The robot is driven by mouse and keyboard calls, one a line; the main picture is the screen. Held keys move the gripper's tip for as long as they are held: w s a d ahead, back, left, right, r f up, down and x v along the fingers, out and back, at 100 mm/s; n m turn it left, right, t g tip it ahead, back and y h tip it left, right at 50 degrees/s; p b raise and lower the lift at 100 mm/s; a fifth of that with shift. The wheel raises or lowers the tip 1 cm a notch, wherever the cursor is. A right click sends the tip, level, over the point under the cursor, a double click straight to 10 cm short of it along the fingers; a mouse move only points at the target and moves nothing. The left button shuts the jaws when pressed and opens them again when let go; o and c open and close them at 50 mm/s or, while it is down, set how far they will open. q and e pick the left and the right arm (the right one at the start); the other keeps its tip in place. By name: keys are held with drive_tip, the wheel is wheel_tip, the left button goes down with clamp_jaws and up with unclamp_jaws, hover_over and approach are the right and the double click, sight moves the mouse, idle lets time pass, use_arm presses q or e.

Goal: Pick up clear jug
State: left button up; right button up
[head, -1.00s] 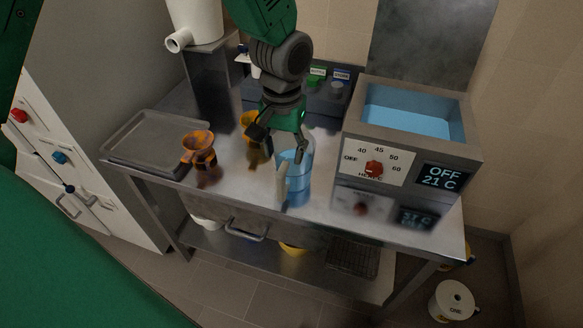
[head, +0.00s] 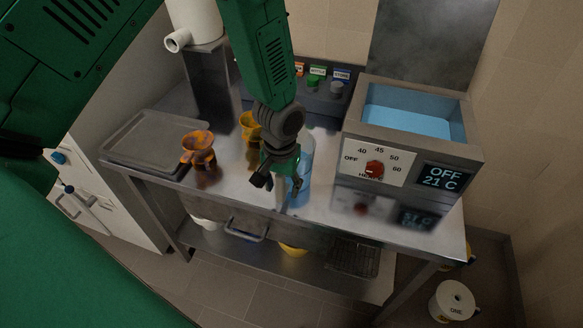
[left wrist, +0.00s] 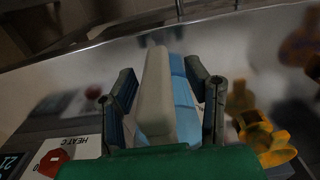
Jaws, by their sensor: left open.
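The clear jug (head: 305,171) looks blue and see-through and stands upright on the steel table, left of the water bath. My left gripper (head: 277,184) is in front of it and hides much of it in the head view. In the left wrist view, the jug's pale handle (left wrist: 155,97) lies between the two open fingers of the left gripper (left wrist: 163,92), with the blue jug body (left wrist: 184,100) behind it. I see a gap on each side, so the fingers do not appear closed on the handle. My right gripper is not in view.
The water bath (head: 408,152) with its dial stands right of the jug. An orange-brown vessel (head: 198,148) and a yellow one (head: 250,127) stand to the left, near a grey tray (head: 152,141). Small labelled bottles (head: 316,80) are at the back. The table front right is clear.

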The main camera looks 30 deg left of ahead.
use_arm(q)
clamp_jaws()
drive_tip(key=shift+r, duration=0.1)
